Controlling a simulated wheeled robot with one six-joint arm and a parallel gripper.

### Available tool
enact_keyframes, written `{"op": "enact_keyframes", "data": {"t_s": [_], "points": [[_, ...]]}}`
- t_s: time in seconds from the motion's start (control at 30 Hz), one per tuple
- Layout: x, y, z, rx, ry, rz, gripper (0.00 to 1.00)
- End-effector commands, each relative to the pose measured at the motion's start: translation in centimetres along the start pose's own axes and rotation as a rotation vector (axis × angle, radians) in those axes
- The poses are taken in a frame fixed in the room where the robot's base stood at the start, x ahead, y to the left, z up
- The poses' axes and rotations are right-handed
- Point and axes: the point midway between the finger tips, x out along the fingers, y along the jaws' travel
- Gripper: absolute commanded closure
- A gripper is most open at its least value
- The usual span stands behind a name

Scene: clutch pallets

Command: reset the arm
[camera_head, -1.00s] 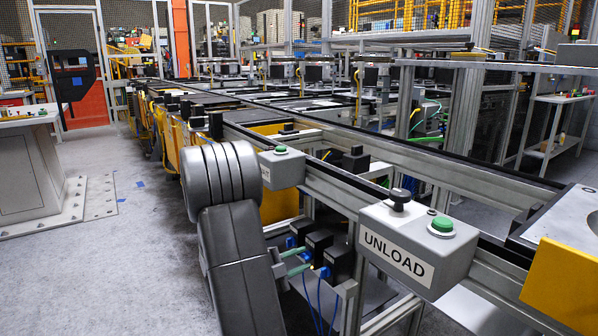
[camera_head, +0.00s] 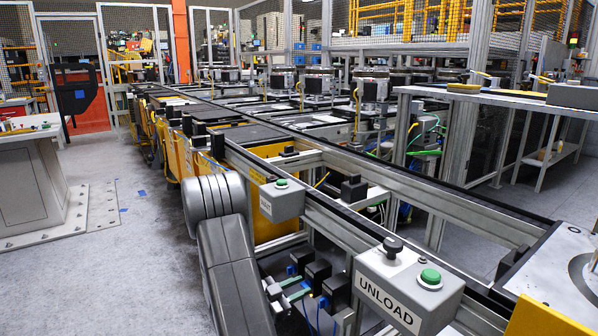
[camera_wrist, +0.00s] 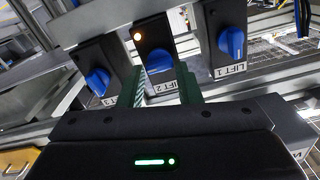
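The LIFT 1 knob (camera_wrist: 231,42) is to the right and the LIFT 3 knob (camera_wrist: 97,81) to the left. In the head view my arm reaches down at lower centre, and the gripper's green fingers (camera_head: 296,288) are small beside the black switch boxes (camera_head: 318,275).
A grey UNLOAD button box (camera_head: 408,285) stands on the conveyor frame to the right of my arm. Another button box (camera_head: 281,200) is just beyond the arm. The conveyor rails (camera_head: 400,195) run into the distance. Open floor (camera_head: 150,270) lies to the left.

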Motion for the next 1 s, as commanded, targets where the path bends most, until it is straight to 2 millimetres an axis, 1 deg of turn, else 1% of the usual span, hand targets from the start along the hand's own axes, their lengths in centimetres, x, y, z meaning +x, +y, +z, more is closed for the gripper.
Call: {"op": "enact_keyframes", "data": {"t_s": [0.03,0.2,0.33,0.77,0.87,1.0], "points": [[0.0,-0.1,-0.4,-0.035,0.000,0.000,0.69],[0.0,-0.2,-0.3,-0.135,0.000,0.000,0.69],[0.0,-0.2,-0.1,-0.180,0.000,0.000,0.69],[0.0,-0.1,0.0,-0.197,0.000,0.001,0.69],[0.2,0.0,-0.2,-0.195,0.000,0.004,0.69],[0.7,0.6,-1.2,-0.189,-0.003,0.019,0.69]]}}
